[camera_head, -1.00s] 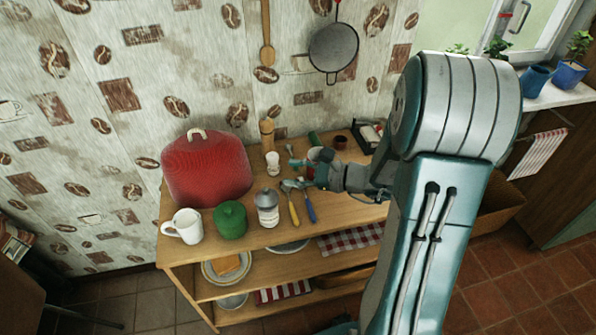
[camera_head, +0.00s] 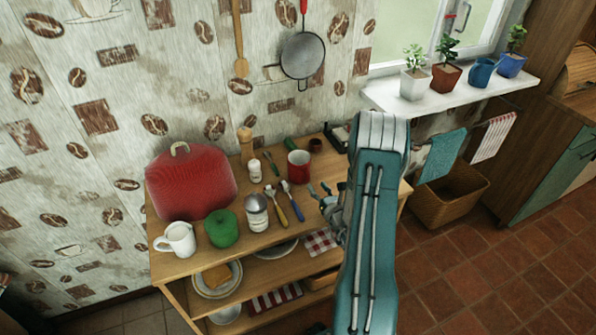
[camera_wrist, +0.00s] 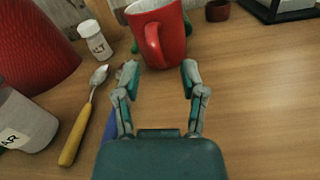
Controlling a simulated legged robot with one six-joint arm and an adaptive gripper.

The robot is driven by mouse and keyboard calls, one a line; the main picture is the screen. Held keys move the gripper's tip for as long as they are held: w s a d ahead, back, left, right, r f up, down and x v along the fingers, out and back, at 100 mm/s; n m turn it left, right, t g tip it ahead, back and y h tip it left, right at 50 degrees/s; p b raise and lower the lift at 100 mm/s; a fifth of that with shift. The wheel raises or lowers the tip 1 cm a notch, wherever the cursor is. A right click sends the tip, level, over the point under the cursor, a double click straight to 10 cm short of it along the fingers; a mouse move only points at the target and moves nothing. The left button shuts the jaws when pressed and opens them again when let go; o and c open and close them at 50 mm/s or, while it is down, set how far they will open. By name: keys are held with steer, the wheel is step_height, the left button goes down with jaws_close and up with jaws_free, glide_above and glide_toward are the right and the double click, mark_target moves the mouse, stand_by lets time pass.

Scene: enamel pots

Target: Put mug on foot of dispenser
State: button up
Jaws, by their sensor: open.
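The red mug (camera_head: 299,164) with a pale inside stands upright on the wooden top, towards the back. In the wrist view the mug (camera_wrist: 172,38) is just beyond the fingertips, its handle towards me. My gripper (camera_wrist: 160,72) is open, with nothing between its fingers. In the head view my gripper (camera_head: 320,190) is in front of the mug, towards the right, partly hidden by my arm. A dark-framed object (camera_head: 338,138) stands at the back right, partly hidden by my arm; I cannot tell whether it is the dispenser.
A white shaker (camera_head: 255,172), a spoon (camera_head: 276,207) and a fork (camera_head: 292,201) lie or stand left of the mug. A small dark red cup (camera_head: 316,146) is behind it. A silver-topped jar (camera_head: 257,213), green pot (camera_head: 221,229), white jug (camera_head: 178,240) and red cover (camera_head: 190,182) stand further left.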

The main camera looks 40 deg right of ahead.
mark_target(307, 173)
steer(key=shift+w+d, duration=0.25)
steer(key=shift+w, duration=0.55)
steer(key=w, duration=0.4)
steer(key=shift+w+a+r, duration=0.25)
steer(key=shift+r, duration=0.15)
steer(key=shift+w+d, duration=0.15)
steer(key=shift+w, duration=0.1)
steer(key=shift+d, duration=0.35)
steer(key=c, duration=0.7)
steer(key=shift+a, duration=0.25)
jaws_close()
